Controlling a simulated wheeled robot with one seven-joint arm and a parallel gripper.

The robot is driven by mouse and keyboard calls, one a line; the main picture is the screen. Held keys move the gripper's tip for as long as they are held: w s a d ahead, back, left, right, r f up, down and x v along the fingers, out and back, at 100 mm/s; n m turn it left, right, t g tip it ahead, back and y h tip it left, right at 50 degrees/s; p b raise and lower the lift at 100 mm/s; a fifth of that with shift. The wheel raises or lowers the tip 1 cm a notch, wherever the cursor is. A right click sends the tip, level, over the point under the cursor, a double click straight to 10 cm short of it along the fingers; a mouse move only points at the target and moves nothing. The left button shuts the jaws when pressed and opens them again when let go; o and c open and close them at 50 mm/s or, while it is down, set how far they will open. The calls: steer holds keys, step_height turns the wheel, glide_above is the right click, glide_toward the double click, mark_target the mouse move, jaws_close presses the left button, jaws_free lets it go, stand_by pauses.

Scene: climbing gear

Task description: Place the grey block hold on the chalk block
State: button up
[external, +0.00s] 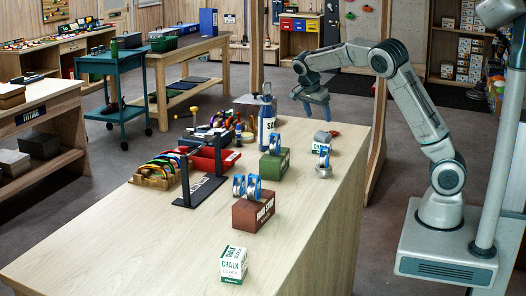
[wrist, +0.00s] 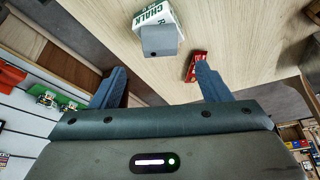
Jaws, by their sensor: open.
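A white-and-green chalk block (external: 318,148) stands near the far right edge of the wooden table; it also shows at the top of the wrist view (wrist: 165,18). The grey block hold (wrist: 158,41) overlaps the chalk block in the wrist view and appears to rest on it; exact contact is hard to tell. In the external view a small blue-grey shape (external: 322,136) sits at the top of that chalk block. My gripper (external: 312,106) is open and empty above them; its fingers (wrist: 160,68) are spread apart, clear of the hold. A second chalk block (external: 234,264) stands at the near end.
A red item (wrist: 195,67) lies close to the chalk block. The near left tabletop is clear.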

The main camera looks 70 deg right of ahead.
steer(key=s+a+r+n+t+y, duration=0.2)
steer(key=s+a+n, duration=0.4)
steer(key=a, duration=0.2)
steer(key=s+a+r+n+t+y, duration=0.1)
steer(key=s+a+r+n, duration=0.1)
steer(key=s+a+n, duration=0.55)
steer(key=s+a+f+n+t+y, duration=0.1)
steer(key=s+a+f+n, duration=0.3)
steer(key=s+a+n, duration=0.5)
steer(key=s, duration=0.3)
steer(key=shift+a+f+t, duration=0.3)
steer(key=shift+a+t, duration=0.05)
steer(key=shift+t, duration=0.05)
